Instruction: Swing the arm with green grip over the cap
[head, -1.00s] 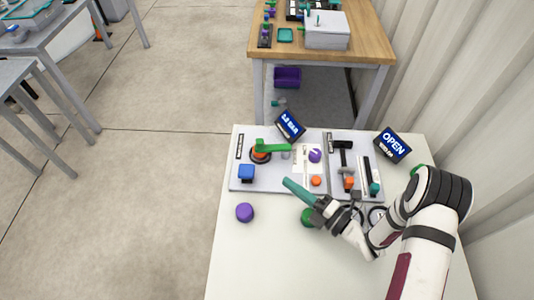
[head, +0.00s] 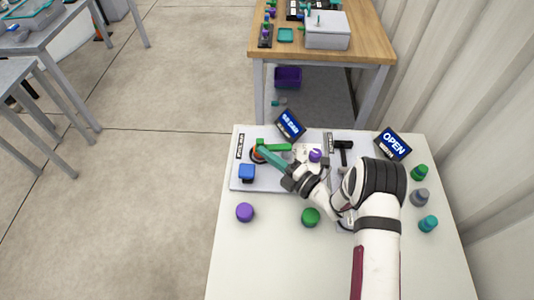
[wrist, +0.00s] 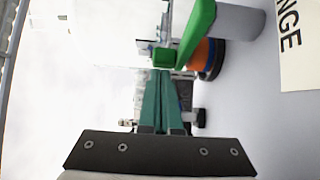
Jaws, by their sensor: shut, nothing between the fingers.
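The green swing arm (head: 278,147) lies across the back left of the white panel. Its green block grip (wrist: 163,57) is at its end, and its grey post (wrist: 240,18) shows at the upper right of the wrist view. The orange cap (wrist: 202,56) with a dark base sits beside the green bar; in the head view my fingers partly hide it. My gripper (wrist: 160,73) has its teal fingers shut with nothing between them. Their tips are right at the green grip; I cannot tell whether they touch it.
The panel also carries a blue block (head: 247,172), a purple knob (head: 315,155) and a black T-handle (head: 343,147). A purple cylinder (head: 245,212) and a green one (head: 310,217) stand in front. Two signs (head: 290,125) (head: 393,145) stand behind. The table's front left is clear.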

